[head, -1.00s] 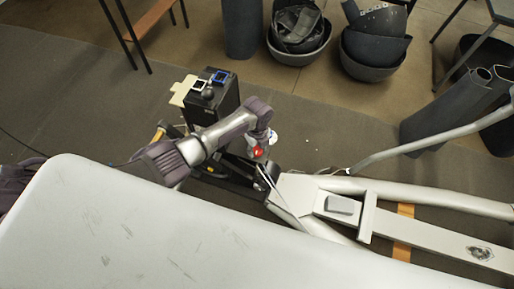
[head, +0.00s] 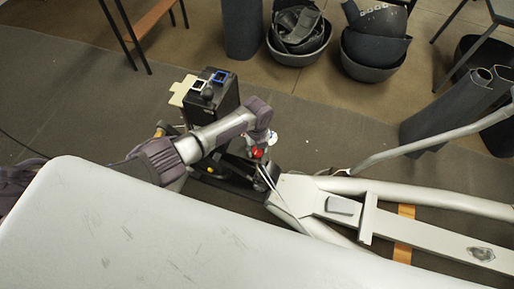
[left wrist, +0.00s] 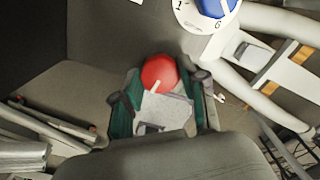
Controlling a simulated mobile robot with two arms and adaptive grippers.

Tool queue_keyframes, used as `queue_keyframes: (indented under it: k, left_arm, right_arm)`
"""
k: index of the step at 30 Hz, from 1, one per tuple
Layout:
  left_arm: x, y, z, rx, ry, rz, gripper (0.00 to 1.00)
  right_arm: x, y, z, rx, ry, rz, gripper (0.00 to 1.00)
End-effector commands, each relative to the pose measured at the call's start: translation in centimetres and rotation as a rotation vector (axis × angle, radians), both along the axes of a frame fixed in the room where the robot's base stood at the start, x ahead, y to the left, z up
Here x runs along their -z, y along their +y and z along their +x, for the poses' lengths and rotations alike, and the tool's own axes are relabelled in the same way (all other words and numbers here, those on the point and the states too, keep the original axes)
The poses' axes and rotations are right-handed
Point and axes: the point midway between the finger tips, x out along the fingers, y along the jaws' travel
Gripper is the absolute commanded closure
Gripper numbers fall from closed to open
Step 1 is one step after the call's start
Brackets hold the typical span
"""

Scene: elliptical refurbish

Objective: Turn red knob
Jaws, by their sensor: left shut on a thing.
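The red knob (left wrist: 159,73) is round and shows in the left wrist view between the fingers of my left gripper (left wrist: 163,95). The gripper is shut on it, with a finger at either side. A light grey, flat-faced piece with a small pale pointer lies just below the knob in that view. In the head view the red knob (head: 257,153) is a small red spot just below the tip of my left gripper (head: 262,143), partly hidden by it. My right gripper is not in view.
A white numbered dial with a blue knob (left wrist: 214,8) is close above right of the red knob. A black box (head: 211,92) stands behind my left arm. The machine's pale frame (head: 340,207) extends right. A large white surface (head: 130,225) fills the lower left.

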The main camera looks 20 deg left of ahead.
Motion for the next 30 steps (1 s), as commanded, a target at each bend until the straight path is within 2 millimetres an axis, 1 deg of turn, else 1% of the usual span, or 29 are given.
queue_keyframes:
  k: [1, 5, 6, 14, 17, 20, 30]
  left_arm:
    - [0.0, -0.1, 0.0, 0.0, 0.0, -0.001, 0.56]
    - [0.0, -0.1, 0.0, -0.001, 0.001, -0.001, 0.35]
    - [0.0, -0.1, 0.0, -0.001, 0.001, -0.001, 0.32]
    - [0.0, 0.0, 0.0, -0.001, 0.001, -0.001, 0.32]
    - [-0.5, 0.0, 0.0, -0.002, -0.001, -0.001, 0.32]
    - [-1.8, 0.0, 0.1, 0.0, -0.003, -0.003, 0.32]
    - [-8.9, 0.0, 0.1, 0.0, -0.003, -0.002, 0.32]
  right_arm:
    - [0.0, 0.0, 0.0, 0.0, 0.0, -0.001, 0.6]
    - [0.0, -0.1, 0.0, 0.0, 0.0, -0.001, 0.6]
    - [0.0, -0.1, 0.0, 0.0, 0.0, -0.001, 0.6]
    - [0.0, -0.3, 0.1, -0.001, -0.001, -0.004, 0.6]
    - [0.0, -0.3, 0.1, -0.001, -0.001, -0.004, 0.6]
    - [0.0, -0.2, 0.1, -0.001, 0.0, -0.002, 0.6]
    - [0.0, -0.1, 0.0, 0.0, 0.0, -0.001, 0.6]
